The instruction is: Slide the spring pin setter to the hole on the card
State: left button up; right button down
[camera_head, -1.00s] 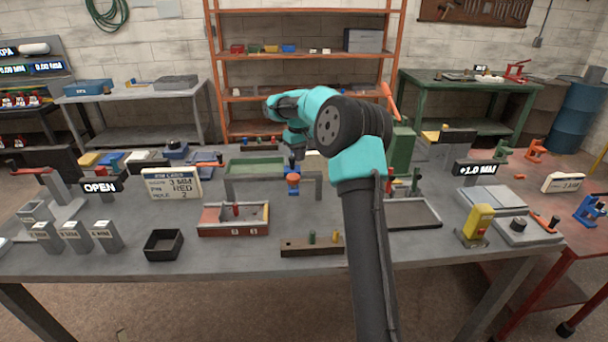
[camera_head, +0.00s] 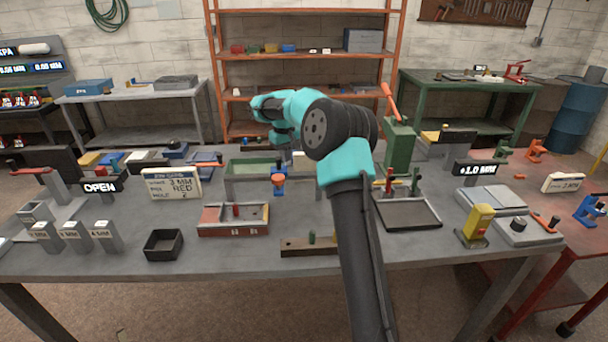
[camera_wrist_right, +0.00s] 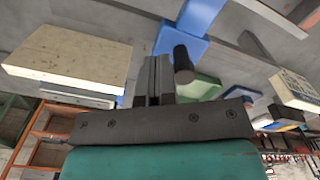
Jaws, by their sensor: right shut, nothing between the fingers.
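The spring pin setter (camera_head: 278,180), blue with an orange lower end, hangs on the grey bridge (camera_head: 238,184) behind the red-fronted tray. The tray (camera_head: 212,231) has number labels on its front; its holes are too small to make out. The card (camera_head: 172,184) reads 3 MM, RED, HOLE 2 and stands left of the bridge. My right gripper (camera_head: 280,143) is just above the setter, partly hidden by my arm. In the right wrist view its fingers (camera_wrist_right: 154,70) are shut and empty, beside a dark post (camera_wrist_right: 183,62) by a blue block (camera_wrist_right: 182,40); contact is unclear. My left gripper is not in view.
A brown pin block (camera_head: 297,247) lies in front of the bridge. A black box (camera_head: 164,245) is left of the tray. A green press (camera_head: 398,150) and a dark flat tray (camera_head: 408,213) stand to the right. The front strip of bench is mostly clear.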

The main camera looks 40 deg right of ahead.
jog(key=shift+w+a, duration=1.55)
jog(key=shift+a, duration=0.25)
jog(key=shift+w+a, duration=1.55)
jog(key=shift+a, duration=0.25)
jog(key=shift+w+a, duration=1.55)
jog(key=shift+a, duration=0.25)
jog(key=shift+d, duration=0.1)
jog(key=shift+s+d, duration=0.1)
jog(key=shift+s, duration=0.05)
jog(key=shift+s+d, duration=0.35)
jog(key=shift+d, duration=0.05)
notch_tip(320, 180, up, 7)
